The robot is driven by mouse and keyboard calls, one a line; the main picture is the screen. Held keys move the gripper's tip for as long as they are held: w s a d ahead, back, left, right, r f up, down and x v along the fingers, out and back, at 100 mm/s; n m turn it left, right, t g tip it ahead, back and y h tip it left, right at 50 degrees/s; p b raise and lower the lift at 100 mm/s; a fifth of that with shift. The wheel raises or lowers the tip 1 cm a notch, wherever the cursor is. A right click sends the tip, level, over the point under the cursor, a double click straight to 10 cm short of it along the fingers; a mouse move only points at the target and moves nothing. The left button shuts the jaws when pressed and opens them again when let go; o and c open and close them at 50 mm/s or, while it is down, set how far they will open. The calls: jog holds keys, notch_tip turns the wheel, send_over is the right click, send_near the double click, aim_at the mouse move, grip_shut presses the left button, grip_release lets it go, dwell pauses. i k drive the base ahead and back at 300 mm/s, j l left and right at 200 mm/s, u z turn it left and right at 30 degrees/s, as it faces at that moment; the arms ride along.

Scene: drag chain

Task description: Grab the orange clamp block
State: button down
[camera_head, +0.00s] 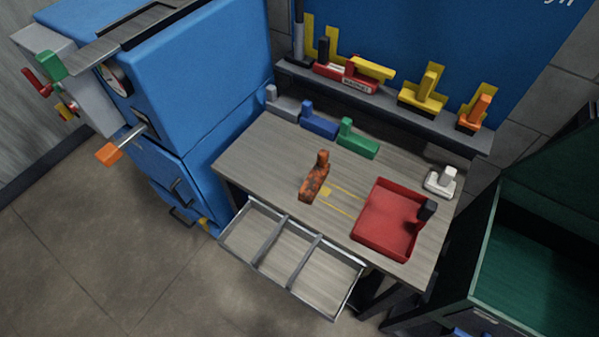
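Two orange pieces could be the orange clamp block, and I cannot tell which one the task names. A mottled, rusty-looking orange L-shaped block (314,182) stands on the middle of the wooden workbench (255,165), beside yellow floor-style markings. A plainer, bright orange block (480,106) stands at the right end of the grey back shelf (390,105), in front of a yellow outline on the blue board. Neither is touched by anything of mine. My gripper is not in view.
Grey, blue (319,124) and green (357,140) blocks line the bench's back edge. A red tray (382,222) and a white block (441,181) are at the right. An open drawer (290,260) juts from the front. A blue machine (195,70) stands left, a green bin (540,240) right.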

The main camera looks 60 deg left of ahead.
aim_at(312, 186)
jog(key=u, duration=2)
jog(key=i+j+u, duration=0.5)
